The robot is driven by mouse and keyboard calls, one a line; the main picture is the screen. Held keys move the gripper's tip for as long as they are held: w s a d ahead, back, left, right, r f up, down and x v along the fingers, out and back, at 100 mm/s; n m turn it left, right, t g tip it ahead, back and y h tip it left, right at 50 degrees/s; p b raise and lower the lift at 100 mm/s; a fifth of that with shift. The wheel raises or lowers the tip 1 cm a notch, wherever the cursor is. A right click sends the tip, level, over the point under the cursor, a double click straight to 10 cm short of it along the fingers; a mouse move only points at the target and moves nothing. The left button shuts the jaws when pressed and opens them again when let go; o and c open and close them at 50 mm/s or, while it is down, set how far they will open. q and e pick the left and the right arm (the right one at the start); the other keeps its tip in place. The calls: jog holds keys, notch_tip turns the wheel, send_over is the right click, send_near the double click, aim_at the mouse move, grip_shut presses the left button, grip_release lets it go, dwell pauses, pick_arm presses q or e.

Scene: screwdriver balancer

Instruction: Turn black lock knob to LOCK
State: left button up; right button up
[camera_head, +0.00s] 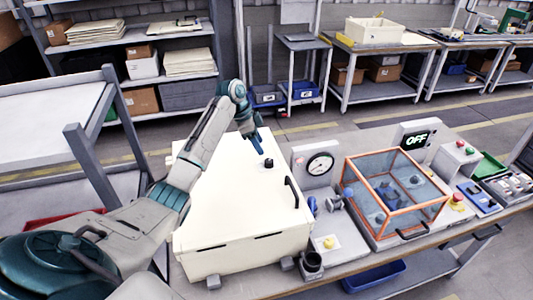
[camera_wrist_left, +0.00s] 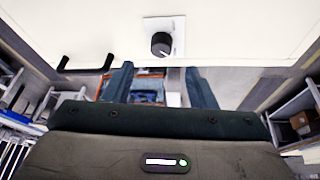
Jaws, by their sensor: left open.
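The black lock knob (camera_head: 269,163) stands on the top face of a large cream box (camera_head: 215,215). In the left wrist view the knob (camera_wrist_left: 161,44) sits on a small pale plate (camera_wrist_left: 178,37), with a white mark on its side. Any LOCK lettering is too small to read. My left gripper (camera_head: 258,147) is just behind the knob in the head view, apart from it. In the left wrist view its two fingers (camera_wrist_left: 159,78) are spread, with nothing between them touching. My right gripper is not in view.
A black handle (camera_head: 291,191) rises from the box near its right edge. To the right stand a round gauge (camera_head: 320,163), an orange-framed clear case (camera_head: 395,192) and a display reading OFF (camera_head: 417,140). A blue bin (camera_head: 374,277) sits below the bench.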

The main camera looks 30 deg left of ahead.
aim_at(268, 160)
pick_arm(q)
jog(key=p+x, duration=0.2)
jog(key=x, duration=0.5)
jog(key=shift+w+a, duration=0.15)
jog(key=shift+f+p, duration=0.3)
jog(key=shift+f, duration=0.05)
jog(key=shift+c, duration=0.5)
jog(key=c, duration=0.8)
jog(key=shift+c, duration=0.3)
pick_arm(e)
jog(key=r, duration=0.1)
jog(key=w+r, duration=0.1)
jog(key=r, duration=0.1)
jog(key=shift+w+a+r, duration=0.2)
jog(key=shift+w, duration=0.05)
